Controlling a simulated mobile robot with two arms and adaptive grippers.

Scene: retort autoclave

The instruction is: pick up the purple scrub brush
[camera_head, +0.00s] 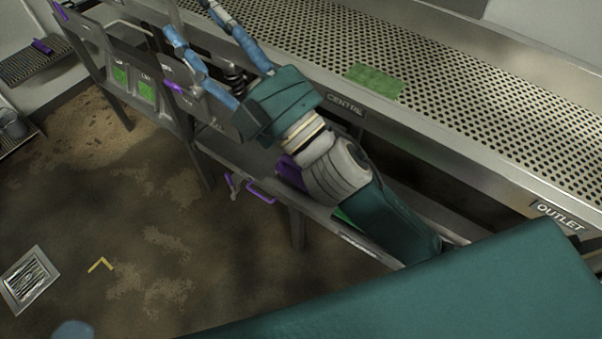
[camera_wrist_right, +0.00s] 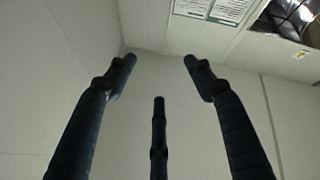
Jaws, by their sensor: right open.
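Several purple items show in the head view, too small to tell for certain which is the scrub brush. A purple block-like piece (camera_head: 43,46), possibly the brush, lies on a perforated shelf at the far left. My left gripper is not recognisable in view.
A long perforated steel bench (camera_head: 450,75) with CENTRE and OUTLET labels runs along the right. A green patch (camera_head: 375,81) lies on it. The stained floor (camera_head: 150,220) has a drain grate (camera_head: 30,279).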

